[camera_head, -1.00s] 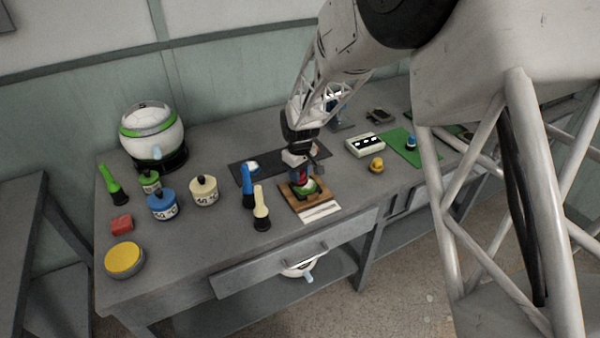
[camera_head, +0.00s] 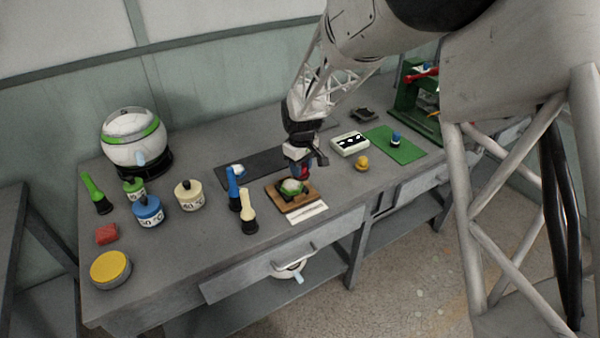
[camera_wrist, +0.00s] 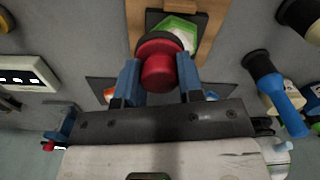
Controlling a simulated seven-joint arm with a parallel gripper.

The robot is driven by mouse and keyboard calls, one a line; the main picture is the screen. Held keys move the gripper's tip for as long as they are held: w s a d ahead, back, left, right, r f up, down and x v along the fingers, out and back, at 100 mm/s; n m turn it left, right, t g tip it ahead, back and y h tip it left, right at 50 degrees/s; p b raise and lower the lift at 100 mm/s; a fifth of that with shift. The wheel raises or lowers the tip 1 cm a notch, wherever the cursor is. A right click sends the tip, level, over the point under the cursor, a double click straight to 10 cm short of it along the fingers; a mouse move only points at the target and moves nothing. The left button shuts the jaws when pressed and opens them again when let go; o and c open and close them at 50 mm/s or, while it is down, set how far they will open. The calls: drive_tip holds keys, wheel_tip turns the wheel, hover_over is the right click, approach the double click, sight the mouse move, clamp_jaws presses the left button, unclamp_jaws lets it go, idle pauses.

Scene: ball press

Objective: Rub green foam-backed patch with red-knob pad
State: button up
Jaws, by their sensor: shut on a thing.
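My gripper (camera_wrist: 158,80) has its two blue fingers shut on a red knob (camera_wrist: 158,68). A dark round pad (camera_wrist: 158,40) sits on the knob's far end. The green patch with a pale top (camera_wrist: 182,30) lies just beyond the pad, on a dark base on a wooden board (camera_wrist: 206,15). The pad partly hides the patch in the wrist view; I cannot tell whether they touch. In the head view, my gripper (camera_head: 303,166) and the red knob stand just right of the green patch (camera_head: 292,187) over the wooden board (camera_head: 290,206).
A white labelled strip (camera_head: 309,213) lies in front of the board. A blue-handled tool (camera_head: 233,187) and a cream-handled one (camera_head: 248,212) stand to its left. A yellow knob (camera_head: 362,163) and a white box (camera_head: 349,143) are to the right. A dark mat (camera_head: 265,166) lies behind.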

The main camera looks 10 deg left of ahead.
drive_tip(key=shift+r, duration=2)
drive_tip(key=shift+f, duration=0.1)
